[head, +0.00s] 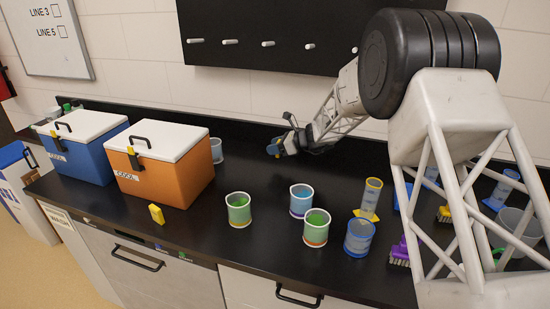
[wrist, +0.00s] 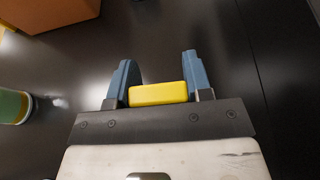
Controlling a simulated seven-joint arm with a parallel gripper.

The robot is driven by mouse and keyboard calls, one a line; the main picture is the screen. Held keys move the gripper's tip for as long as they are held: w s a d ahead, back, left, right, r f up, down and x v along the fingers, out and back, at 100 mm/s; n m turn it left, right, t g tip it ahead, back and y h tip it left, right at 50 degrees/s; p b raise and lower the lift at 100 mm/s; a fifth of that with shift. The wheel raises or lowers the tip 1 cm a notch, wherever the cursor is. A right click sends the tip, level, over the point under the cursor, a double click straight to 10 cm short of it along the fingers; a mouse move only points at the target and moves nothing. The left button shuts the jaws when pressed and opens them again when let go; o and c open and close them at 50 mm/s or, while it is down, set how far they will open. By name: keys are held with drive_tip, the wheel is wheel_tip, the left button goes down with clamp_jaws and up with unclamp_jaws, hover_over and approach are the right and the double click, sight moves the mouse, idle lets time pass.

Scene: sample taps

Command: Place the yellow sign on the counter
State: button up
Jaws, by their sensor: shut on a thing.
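My gripper (head: 274,148) is above the back part of the black counter (head: 262,181), to the right of the orange cooler. In the wrist view its two blue fingers (wrist: 158,76) are shut on a yellow block-like piece, which I take for the yellow sign (wrist: 158,94). The sign sits deep between the fingers, close to the palm; its face cannot be read. In the head view it is mostly hidden by the gripper. Another small yellow piece (head: 156,213) stands on the counter in front of the orange cooler.
The orange cooler (head: 168,185) and blue cooler (head: 76,158) stand at left. Several cups, including a green one (head: 239,214), stand near the front edge. A yellow-rimmed cylinder (head: 371,197) and brushes (head: 400,252) are at right. The counter beneath my gripper looks clear.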

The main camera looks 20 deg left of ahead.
sight(275, 166)
drive_tip(key=shift+f, duration=2.4)
drive_tip(key=shift+f, duration=0.15)
drive_tip(key=o, duration=0.9)
drive_tip(key=shift+d+r, duration=0.1)
drive_tip(key=shift+r, duration=0.1)
drive_tip(key=v, duration=1.1)
drive_tip(key=shift+d+r, duration=0.1)
drive_tip(key=shift+d, duration=0.3)
